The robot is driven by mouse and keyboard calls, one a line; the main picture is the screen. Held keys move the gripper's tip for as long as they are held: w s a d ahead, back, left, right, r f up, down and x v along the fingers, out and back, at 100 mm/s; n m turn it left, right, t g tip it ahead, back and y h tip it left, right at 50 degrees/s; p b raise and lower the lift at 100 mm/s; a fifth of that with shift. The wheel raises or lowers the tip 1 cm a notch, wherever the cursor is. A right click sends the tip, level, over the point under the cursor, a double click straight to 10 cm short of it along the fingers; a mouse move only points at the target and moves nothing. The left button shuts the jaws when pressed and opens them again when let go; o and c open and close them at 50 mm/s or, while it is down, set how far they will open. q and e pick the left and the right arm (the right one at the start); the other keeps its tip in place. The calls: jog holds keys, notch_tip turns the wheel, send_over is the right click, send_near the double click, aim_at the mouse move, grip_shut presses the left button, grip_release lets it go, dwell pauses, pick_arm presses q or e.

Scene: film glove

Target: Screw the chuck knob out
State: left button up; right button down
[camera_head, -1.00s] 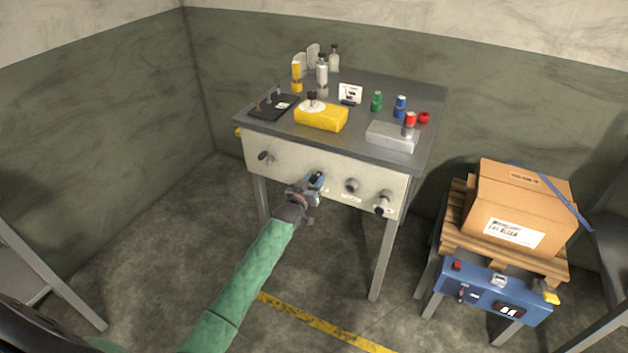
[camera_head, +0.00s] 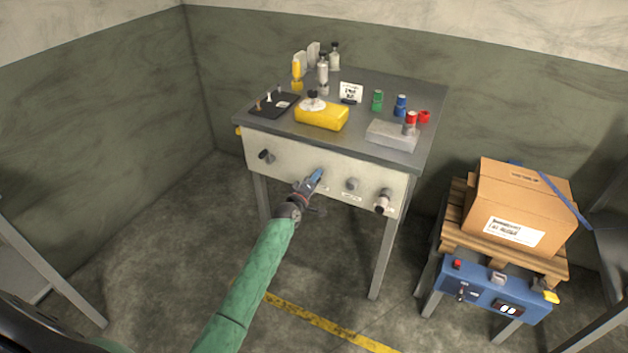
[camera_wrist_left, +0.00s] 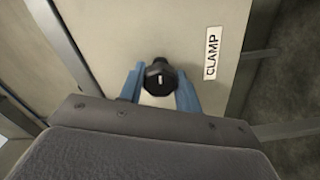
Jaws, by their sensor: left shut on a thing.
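My left gripper (camera_head: 316,177) is at the front panel (camera_head: 285,160) of the grey bench. Its blue fingers are shut on a black knob (camera_wrist_left: 160,77), which sits between them in the left wrist view. A white label reading CLAMP (camera_wrist_left: 212,53) is on the panel beside that knob. The head view shows other knobs on the panel: a dark one (camera_head: 265,156) at the left, a grey one (camera_head: 352,184) right of the gripper, and a larger one (camera_head: 383,201) at the far right. Their labels are too small to read. My right gripper is out of view.
On the bench top (camera_head: 375,88) are a yellow block (camera_head: 322,116), a grey metal block (camera_head: 390,136), a black tray (camera_head: 270,107), bottles and small coloured parts. A cardboard box (camera_head: 520,205) on a pallet stands at the right, above a blue control box (camera_head: 495,292). Floor before the bench is open.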

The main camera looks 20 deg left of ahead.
pick_arm(q)
jog(key=n, duration=0.3)
jog(key=shift+n, duration=0.4)
jog(key=n, duration=0.2)
jog(key=shift+n, duration=0.9)
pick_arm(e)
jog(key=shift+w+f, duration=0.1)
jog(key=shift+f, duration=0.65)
pick_arm(q)
jog(key=shift+w, duration=0.1)
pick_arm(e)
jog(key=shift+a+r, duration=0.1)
pick_arm(q)
jog(key=shift+r, duration=0.1)
jog(key=o, duration=0.8)
jog(key=shift+o, duration=0.8)
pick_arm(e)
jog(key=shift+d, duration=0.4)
